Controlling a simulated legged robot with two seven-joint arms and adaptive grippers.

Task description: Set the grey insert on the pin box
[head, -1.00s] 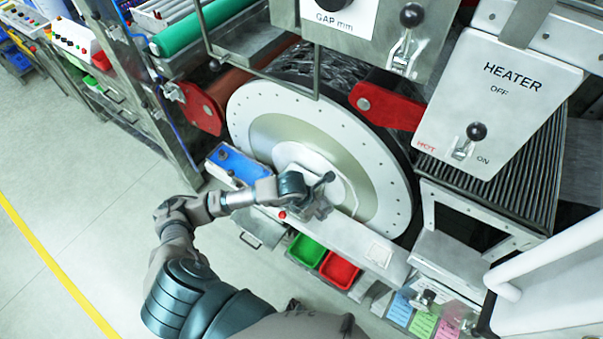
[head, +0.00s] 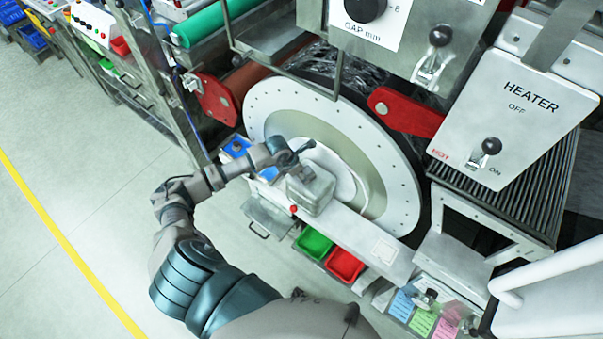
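My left gripper (head: 303,158) is in front of the large round drum face, above and to the left of a grey block. Its fingers look spread apart, with nothing seen between them. The grey block (head: 312,190) has rounded edges and a paler raised top, and sits on the white ledge below the drum. I cannot tell whether it is the pin box alone or the box with the grey insert on it. No separate grey insert shows elsewhere. My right gripper is out of view.
The drum face (head: 262,112) rises behind the ledge (head: 362,238). A blue tray (head: 236,147) lies at the ledge's left end, and a red button (head: 293,209) is on its front. Green (head: 313,243) and red (head: 344,264) bins sit below. The heater panel (head: 505,120) is at right.

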